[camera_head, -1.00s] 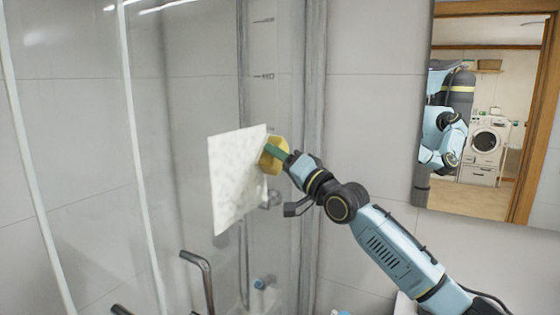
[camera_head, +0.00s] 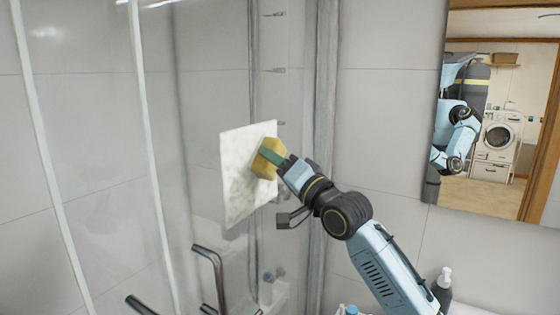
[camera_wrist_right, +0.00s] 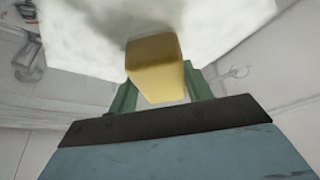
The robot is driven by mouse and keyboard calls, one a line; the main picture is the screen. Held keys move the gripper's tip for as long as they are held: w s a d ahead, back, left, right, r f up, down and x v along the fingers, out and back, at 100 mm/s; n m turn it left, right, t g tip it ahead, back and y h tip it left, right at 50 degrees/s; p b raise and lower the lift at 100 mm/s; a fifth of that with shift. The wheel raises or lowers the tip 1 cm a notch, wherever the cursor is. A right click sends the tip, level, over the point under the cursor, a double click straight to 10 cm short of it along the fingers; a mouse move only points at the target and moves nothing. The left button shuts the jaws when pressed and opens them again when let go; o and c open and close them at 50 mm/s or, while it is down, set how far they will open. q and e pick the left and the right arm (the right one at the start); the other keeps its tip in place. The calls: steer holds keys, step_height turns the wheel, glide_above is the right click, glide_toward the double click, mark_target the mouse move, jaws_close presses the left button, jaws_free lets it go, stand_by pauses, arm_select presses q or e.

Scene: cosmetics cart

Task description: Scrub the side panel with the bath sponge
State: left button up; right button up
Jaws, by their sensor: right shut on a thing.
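The bath sponge (camera_head: 266,160) is a yellow block held in my right gripper (camera_head: 276,158), whose green fingers are shut on it. In the right wrist view the sponge (camera_wrist_right: 155,68) sits between the green fingers (camera_wrist_right: 160,95), its far end against or very close to a whitish mottled patch (camera_wrist_right: 75,45). That patch (camera_head: 240,185) is on the glass side panel (camera_head: 205,130) of the shower in the head view. The sponge overlaps the patch's right part; I cannot tell whether it presses on it. My left gripper is not in view.
A dark door handle (camera_head: 212,275) stands out from the glass below the patch. Bottles stand low behind the glass, and a dark pump bottle (camera_head: 442,288) is at lower right. A mirror (camera_head: 490,120) on the right wall reflects me and a washing machine.

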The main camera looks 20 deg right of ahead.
mark_target(284, 149)
steer(key=shift+s+a, duration=0.55)
steer(key=shift+a, duration=0.2)
steer(key=shift+s+a, duration=0.5)
steer(key=shift+a, duration=0.2)
steer(key=shift+a, duration=0.1)
steer(key=shift+s+a, duration=1.1)
steer(key=shift+a, duration=0.2)
steer(key=shift+s+a, duration=1.05)
steer(key=shift+a, duration=0.25)
steer(key=shift+r, duration=1.2)
steer(key=shift+w+d+r, duration=0.1)
steer(key=shift+w+d, duration=0.45)
steer(key=shift+d, duration=0.2)
steer(key=shift+w+d, duration=0.9)
steer(key=shift+d, duration=0.2)
steer(key=shift+w+d, duration=0.9)
steer(key=shift+d, duration=0.25)
steer(key=shift+w+d, duration=0.9)
steer(key=shift+d, duration=0.2)
steer(key=shift+w+d+b, duration=0.3)
steer(key=shift+w+d, duration=0.25)
steer(key=shift+d, duration=0.15)
steer(key=shift+w+d+b, duration=0.25)
steer(key=shift+w+d, duration=0.25)
steer(key=shift+d, duration=0.2)
steer(key=w+d+b, duration=0.1)
steer(key=w+d, duration=0.1)
steer(key=shift+d+b, duration=0.35)
steer(key=shift+d, duration=0.05)
